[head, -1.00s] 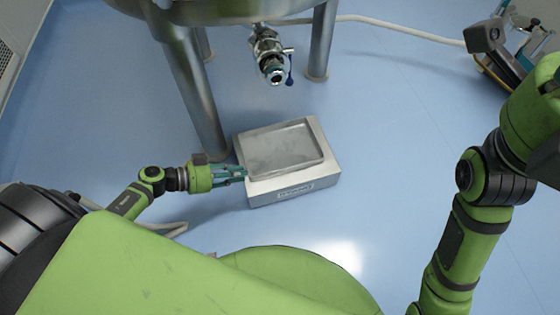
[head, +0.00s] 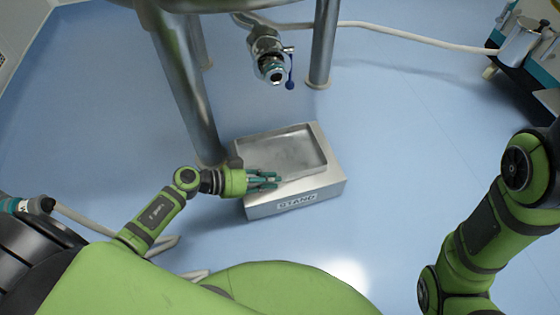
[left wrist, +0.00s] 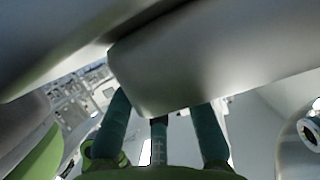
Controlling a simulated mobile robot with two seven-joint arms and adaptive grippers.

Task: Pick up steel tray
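The steel tray (head: 290,153) is a shallow, rectangular grey metal tray lying flat on a box-like stand (head: 297,203) labelled "STAND" on the floor. In the head view my left gripper (head: 270,180) is at the tray's near left corner. Its teal fingers overlap the rim there and look straight and apart. In the left wrist view the three fingers (left wrist: 158,130) stand apart, and a large smooth grey surface hides their tips. I cannot tell whether they touch the tray. My right arm is at the right, but its gripper is out of view.
A tank on metal legs (head: 182,80) stands just behind and left of the stand, with a valve (head: 268,60) hanging above the tray's far side. A pale hose (head: 400,34) runs across the back. Equipment stands at the top right (head: 518,50). Blue floor (head: 410,120) right of the stand is clear.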

